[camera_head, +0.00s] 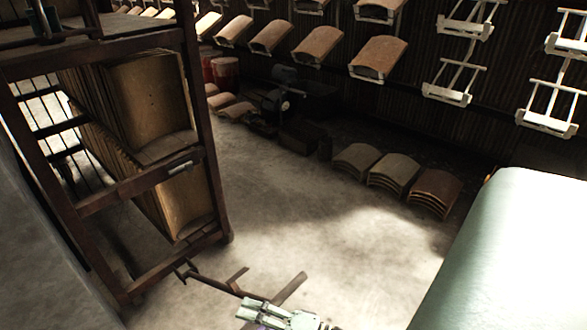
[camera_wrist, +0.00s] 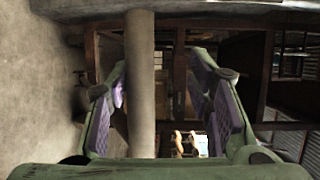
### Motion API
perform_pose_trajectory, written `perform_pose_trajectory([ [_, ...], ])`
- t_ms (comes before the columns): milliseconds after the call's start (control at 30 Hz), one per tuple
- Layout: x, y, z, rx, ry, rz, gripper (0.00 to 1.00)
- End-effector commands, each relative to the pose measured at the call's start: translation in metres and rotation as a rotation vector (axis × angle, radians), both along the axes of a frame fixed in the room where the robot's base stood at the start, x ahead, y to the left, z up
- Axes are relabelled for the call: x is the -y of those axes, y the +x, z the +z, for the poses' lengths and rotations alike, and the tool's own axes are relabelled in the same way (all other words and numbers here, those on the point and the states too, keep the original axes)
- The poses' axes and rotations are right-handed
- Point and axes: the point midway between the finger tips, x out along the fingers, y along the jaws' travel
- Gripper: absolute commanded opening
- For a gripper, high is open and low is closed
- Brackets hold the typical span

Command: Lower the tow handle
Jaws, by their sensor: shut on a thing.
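The tow handle (camera_head: 212,282) is a thin dark bar. It runs from the foot of the wooden cart (camera_head: 150,180) toward the bottom centre of the head view, low over the floor, with a crosswise end piece (camera_head: 290,289). My gripper (camera_head: 250,311) is at this outer end, at the bottom edge of the view. In the wrist view a round grey-brown bar of the handle (camera_wrist: 140,75) stands upright in the picture between my two fingers, close to the left one. My gripper is shut on it. The exact contact is partly hidden by the fingers.
The cart holds upright curved panels (camera_head: 150,95). Stacks of curved tiles (camera_head: 395,172) lie by the back wall. Hangers (camera_head: 380,58), several carrying tiles, hang above. The concrete floor (camera_head: 300,225) beside the cart is clear. A grey wall (camera_head: 40,250) stands at the left.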

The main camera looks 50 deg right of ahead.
Motion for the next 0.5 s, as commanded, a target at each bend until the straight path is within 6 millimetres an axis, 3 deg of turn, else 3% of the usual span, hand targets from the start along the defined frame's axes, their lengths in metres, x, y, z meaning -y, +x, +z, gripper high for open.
perform_pose_trajectory([
  [400,0.034,-0.078,0.009,0.009,-0.006,-0.013,0.40],
  [500,0.033,-0.080,0.008,0.004,-0.003,-0.005,0.40],
])
